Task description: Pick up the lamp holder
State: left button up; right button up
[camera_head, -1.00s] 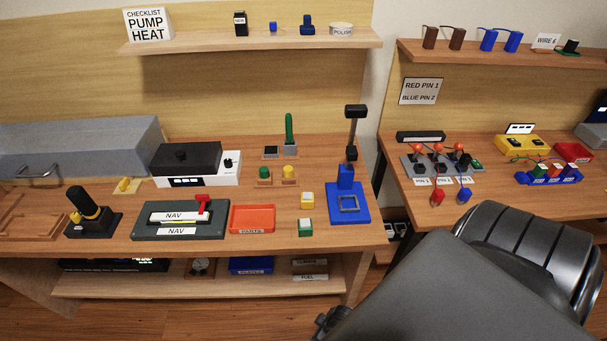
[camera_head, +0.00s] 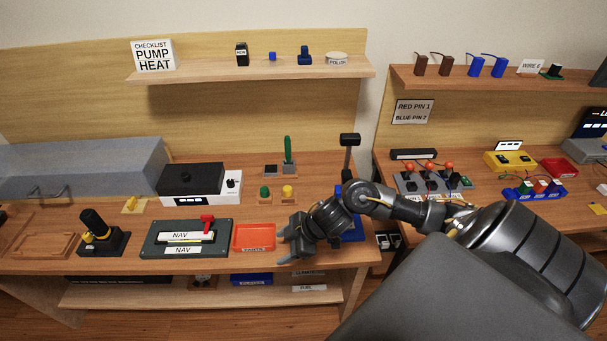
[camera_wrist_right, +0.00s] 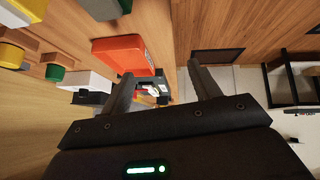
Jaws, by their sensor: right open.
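No part is labelled as a lamp holder. The likeliest match is a stand with a blue base (camera_head: 357,234), a dark post and a black head (camera_head: 350,139), upright at the right end of the left bench. My right arm covers most of its base. My right gripper (camera_head: 284,246) is open and empty, over the bench's front edge just right of the red tray (camera_head: 254,237). In the right wrist view its two fingers (camera_wrist_right: 163,88) are apart with nothing held, and the red tray (camera_wrist_right: 120,56) lies just beyond them. My left gripper is out of view.
A dark NAV panel (camera_head: 185,239) with a red handle and a black joystick (camera_head: 96,230) stand left of the tray. Green (camera_head: 265,192) and yellow (camera_head: 287,191) knobs are behind it. A lower shelf (camera_head: 200,293) runs beneath. The right bench holds several wired parts.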

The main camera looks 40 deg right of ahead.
jog(key=s+d+r+g+h, duration=0.1)
jog(key=s+d+r+g, duration=0.2)
jog(key=d, duration=0.8)
jog(key=x, duration=0.5)
jog(key=shift+w+a+r, duration=0.1)
jog(key=shift+w+a, duration=0.25)
jog(key=shift+w, duration=0.05)
jog(key=shift+w+a+f+p, duration=0.1)
jog(key=shift+a+f+p, duration=0.1)
jog(key=shift+f+p, duration=0.2)
jog(key=x, duration=0.4)
jog(key=shift+w+d+f+p, duration=0.1)
jog(key=shift+f+p, duration=0.1)
jog(key=shift+p, duration=0.15)
jog(key=c, duration=1.1)
jog(key=shift+o, duration=0.2)
jog(key=shift+r, duration=0.15)
